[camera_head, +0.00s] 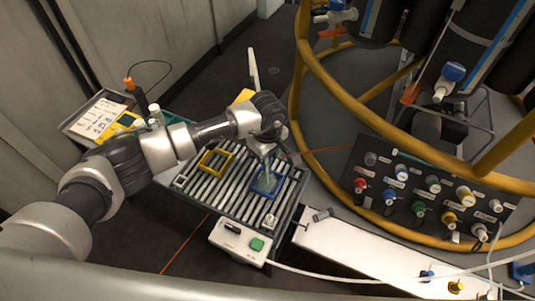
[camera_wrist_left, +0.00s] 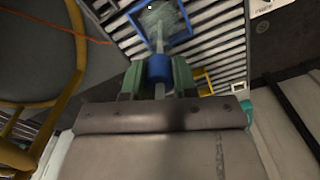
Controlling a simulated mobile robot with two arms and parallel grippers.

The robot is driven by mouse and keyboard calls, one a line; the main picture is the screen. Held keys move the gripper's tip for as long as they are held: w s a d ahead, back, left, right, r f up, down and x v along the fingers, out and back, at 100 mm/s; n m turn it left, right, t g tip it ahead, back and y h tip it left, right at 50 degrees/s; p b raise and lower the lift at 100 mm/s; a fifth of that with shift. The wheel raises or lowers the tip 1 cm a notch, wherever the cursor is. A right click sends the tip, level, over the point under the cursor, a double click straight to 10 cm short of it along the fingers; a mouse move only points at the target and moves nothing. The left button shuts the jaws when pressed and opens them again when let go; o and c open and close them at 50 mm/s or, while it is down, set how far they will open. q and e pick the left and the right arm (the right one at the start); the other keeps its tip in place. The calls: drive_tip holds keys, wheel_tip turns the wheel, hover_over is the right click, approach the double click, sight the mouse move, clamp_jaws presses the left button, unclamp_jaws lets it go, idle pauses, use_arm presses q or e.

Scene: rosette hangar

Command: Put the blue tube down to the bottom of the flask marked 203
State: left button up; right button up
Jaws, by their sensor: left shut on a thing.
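My left gripper (camera_head: 268,152) is over the slatted rack, pointing down at a clear flask (camera_head: 266,182). The flask sits inside a blue square frame (camera_head: 278,190). In the left wrist view, the gripper's green fingers (camera_wrist_left: 158,72) are shut on the blue collar of the blue tube (camera_wrist_left: 158,67). The tube's pale, thin shaft points toward the flask (camera_wrist_left: 158,22). I cannot tell how far its end reaches into the flask. No 203 mark is legible. My right gripper is not in view.
A yellow square frame (camera_head: 215,162) is on the slatted rack (camera_head: 233,198), left of the blue one. A box with a green button (camera_head: 257,244) is at the rack's front. Yellow rails (camera_head: 330,90) and a connector panel (camera_head: 425,190) stand to the right.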

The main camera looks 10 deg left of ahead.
use_arm(q)
drive_tip(key=shift+f+b, duration=0.25)
drive_tip(key=shift+b, duration=0.05)
drive_tip(key=o, duration=1.5)
drive_tip(key=shift+r, duration=0.15)
drive_tip(key=shift+r+p, duration=1.35)
drive_tip(key=shift+r, duration=1.5)
